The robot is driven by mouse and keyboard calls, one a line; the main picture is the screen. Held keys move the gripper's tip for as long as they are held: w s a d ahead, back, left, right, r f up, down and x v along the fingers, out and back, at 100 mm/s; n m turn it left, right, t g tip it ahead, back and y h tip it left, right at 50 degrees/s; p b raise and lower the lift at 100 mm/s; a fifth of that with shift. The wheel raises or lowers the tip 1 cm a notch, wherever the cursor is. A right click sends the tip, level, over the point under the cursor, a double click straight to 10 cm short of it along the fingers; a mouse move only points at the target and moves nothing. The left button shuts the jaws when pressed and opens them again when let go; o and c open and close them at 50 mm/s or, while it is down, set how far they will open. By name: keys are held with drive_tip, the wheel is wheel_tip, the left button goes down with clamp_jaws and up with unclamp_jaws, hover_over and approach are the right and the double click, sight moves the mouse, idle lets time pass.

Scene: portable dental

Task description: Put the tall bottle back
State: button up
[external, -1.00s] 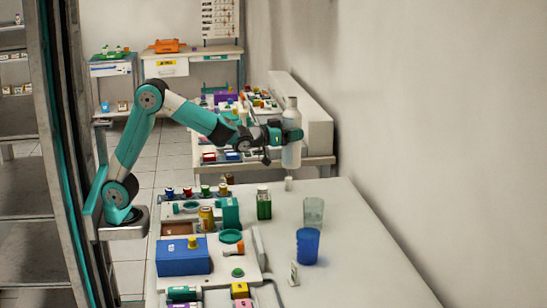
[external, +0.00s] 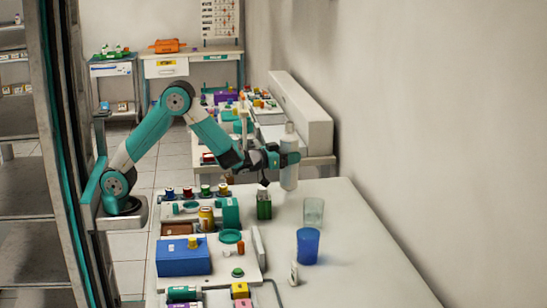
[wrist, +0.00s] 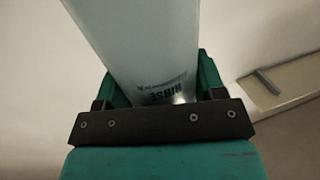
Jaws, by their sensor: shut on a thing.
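The tall bottle (external: 290,174) is pale, whitish and narrow-necked. It stands upright in my gripper (external: 287,160), over the far end of the white table. Its base is at or just above the tabletop; I cannot tell whether it touches. In the wrist view the bottle (wrist: 140,45) fills the space between the jaws of my gripper (wrist: 155,95), with dark lettering reading "RINSE" upside down. My gripper is shut on its body.
A green bottle (external: 264,206) stands just left of the tall bottle. A clear cup (external: 313,212) and a blue cup (external: 307,246) stand nearer on the table (external: 350,270). Trays and a blue box (external: 183,256) crowd the left side. The right side is clear.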

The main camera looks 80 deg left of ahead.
sight(282, 173)
drive_tip(key=shift+f+b, duration=0.65)
drive_tip(key=shift+f, duration=2.5)
drive_tip(key=o, duration=1.1)
drive_tip(key=shift+c, duration=0.2)
drive_tip(key=shift+r, duration=0.2)
drive_tip(key=b+v, duration=0.4)
drive_tip(key=v, duration=0.2)
drive_tip(key=shift+s+d+f, duration=0.1)
drive_tip(key=shift+s+f, duration=0.05)
drive_tip(key=shift+f, duration=0.05)
drive_tip(key=shift+s+d+r, duration=0.1)
drive_tip(key=shift+s+r, duration=0.1)
drive_tip(key=shift+s, duration=0.4)
